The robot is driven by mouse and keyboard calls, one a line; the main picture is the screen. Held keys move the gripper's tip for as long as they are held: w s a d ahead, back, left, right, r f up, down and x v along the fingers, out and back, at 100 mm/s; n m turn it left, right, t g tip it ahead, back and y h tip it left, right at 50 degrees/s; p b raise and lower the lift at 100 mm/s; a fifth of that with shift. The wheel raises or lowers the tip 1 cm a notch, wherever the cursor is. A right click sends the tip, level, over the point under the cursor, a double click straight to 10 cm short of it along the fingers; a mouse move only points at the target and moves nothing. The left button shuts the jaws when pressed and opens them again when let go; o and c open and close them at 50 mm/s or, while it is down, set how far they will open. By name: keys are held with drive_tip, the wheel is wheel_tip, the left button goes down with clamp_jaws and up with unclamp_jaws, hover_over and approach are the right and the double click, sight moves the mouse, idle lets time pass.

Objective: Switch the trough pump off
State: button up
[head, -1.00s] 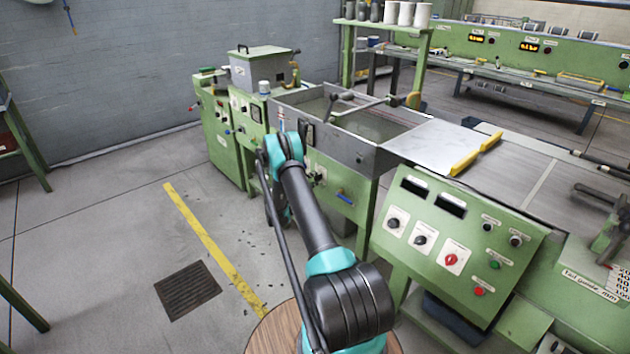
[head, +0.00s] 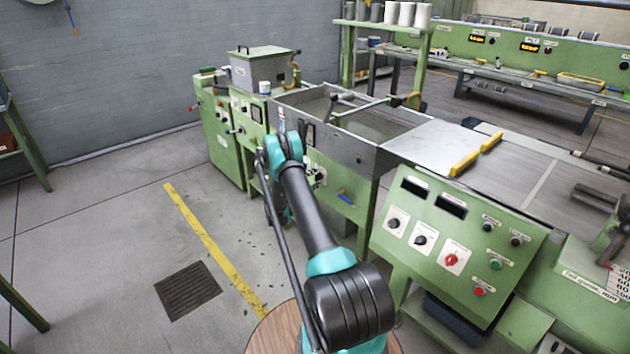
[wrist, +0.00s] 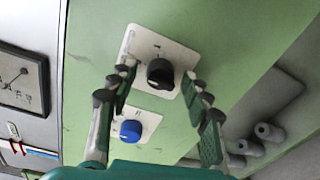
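In the wrist view a black rotary knob (wrist: 160,73) sits on a white plate on a green panel. A blue knob (wrist: 131,130) on another white plate sits below it. The small lettering on both plates is unreadable, so I cannot tell which is the trough pump's. My gripper (wrist: 158,78) is open, with one finger to each side of the black knob. I cannot tell whether either finger touches it. In the head view the water trough (head: 362,158) stands beyond my arm, and my gripper is mostly hidden behind the arm at the trough's green front.
A framed gauge (wrist: 22,78) is left of the panel, and grey cylinders (wrist: 268,132) are at lower right in the wrist view. A sloped control console (head: 455,245) stands to the right of my arm. The floor left of the yellow line (head: 212,245) is mostly clear.

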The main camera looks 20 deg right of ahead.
drive_tip(key=v, duration=1.2)
drive_tip(key=shift+r, duration=0.1)
